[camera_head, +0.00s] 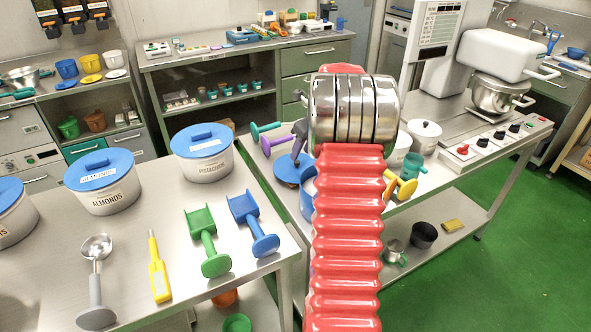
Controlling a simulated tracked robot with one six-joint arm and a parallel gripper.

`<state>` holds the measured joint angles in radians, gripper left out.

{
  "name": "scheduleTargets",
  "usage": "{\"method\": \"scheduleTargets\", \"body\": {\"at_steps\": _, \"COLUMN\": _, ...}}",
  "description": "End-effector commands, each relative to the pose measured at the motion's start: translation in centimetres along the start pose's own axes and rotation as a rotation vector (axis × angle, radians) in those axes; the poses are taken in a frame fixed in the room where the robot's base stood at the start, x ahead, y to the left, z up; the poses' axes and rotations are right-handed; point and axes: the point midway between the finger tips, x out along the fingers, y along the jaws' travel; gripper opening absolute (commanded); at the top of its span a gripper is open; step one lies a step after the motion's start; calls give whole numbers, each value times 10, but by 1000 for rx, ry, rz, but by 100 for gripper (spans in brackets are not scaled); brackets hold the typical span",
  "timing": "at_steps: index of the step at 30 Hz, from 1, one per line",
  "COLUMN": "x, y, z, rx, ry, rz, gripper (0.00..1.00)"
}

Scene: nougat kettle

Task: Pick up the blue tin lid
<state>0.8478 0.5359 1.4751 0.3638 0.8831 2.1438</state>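My red ribbed arm with its shiny metal rings reaches away from me over the back table and hides most of its own end. A dark grey part of my gripper (299,138) shows at the left of the rings, just above a round blue-edged, brownish piece (287,170). I cannot tell if they touch, or if this piece is a lid. A blue container (307,196) beside it is mostly hidden by my arm. Blue lids sit on the white almonds tin (112,197), the white pistachios tin (206,165) and another tin (14,222) at the left edge. My gripper's fingertips are hidden.
A green scoop (207,243), a blue scoop (254,226), a yellow thermometer (158,268) and a metal ladle (96,282) lie on the near table. Right of my arm are a teal mug (412,166), a white lidded pot (425,136) and a mixer (497,75).

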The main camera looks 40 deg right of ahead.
Motion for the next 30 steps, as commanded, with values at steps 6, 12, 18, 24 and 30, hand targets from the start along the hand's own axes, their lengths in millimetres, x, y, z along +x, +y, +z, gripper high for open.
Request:
{"method": "scheduleTargets", "body": {"at_steps": 6, "x": 1, "y": 0, "z": 0, "rx": 0, "ry": 0, "rz": 0, "gripper": 38}}
{"method": "scheduleTargets", "body": {"at_steps": 12, "x": 19, "y": 0, "z": -2, "rx": 0, "ry": 2, "rz": 2, "gripper": 38}}
{"method": "scheduleTargets", "body": {"at_steps": 18, "x": 45, "y": 0, "z": -2, "rx": -1, "ry": 2, "rz": 1, "gripper": 38}}
{"method": "scheduleTargets", "body": {"at_steps": 24, "x": 52, "y": -1, "z": -2, "rx": -1, "ry": 0, "rz": -1, "gripper": 38}}
{"method": "scheduleTargets", "body": {"at_steps": 30, "x": 51, "y": -1, "z": -2, "rx": 0, "ry": 0, "rz": -1, "gripper": 38}}
